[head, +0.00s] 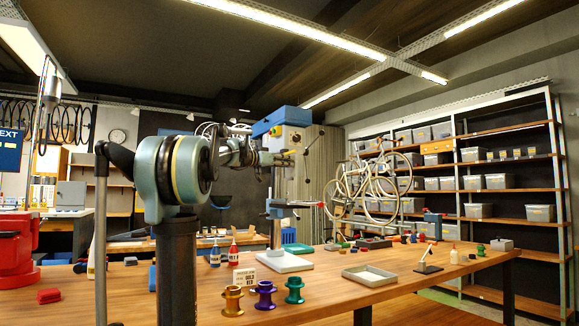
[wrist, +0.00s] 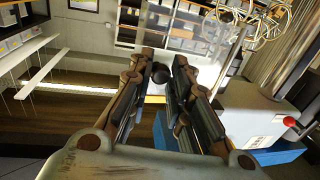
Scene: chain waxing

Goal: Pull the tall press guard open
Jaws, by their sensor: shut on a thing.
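The tall press (head: 291,116) stands on the wooden bench in the middle of the head view, with a blue head, a grey column and a pale base. My gripper (head: 288,157) is at the front of its head, at the height just below the blue housing. In the wrist view my gripper (wrist: 171,80) has its two fingers closed in on a dark round knob (wrist: 161,72), which I take to be the guard's handle. The guard itself is see-through or hidden, and I cannot make out its full outline. The press's grey and blue body (wrist: 245,115) is at the right of the wrist view.
Gold (head: 233,300), purple (head: 265,294) and green (head: 294,290) spools stand at the bench's front, beside a small sign (head: 244,277). A shallow grey tray (head: 369,276) lies to their right. A red machine (head: 15,245) is at the far left.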

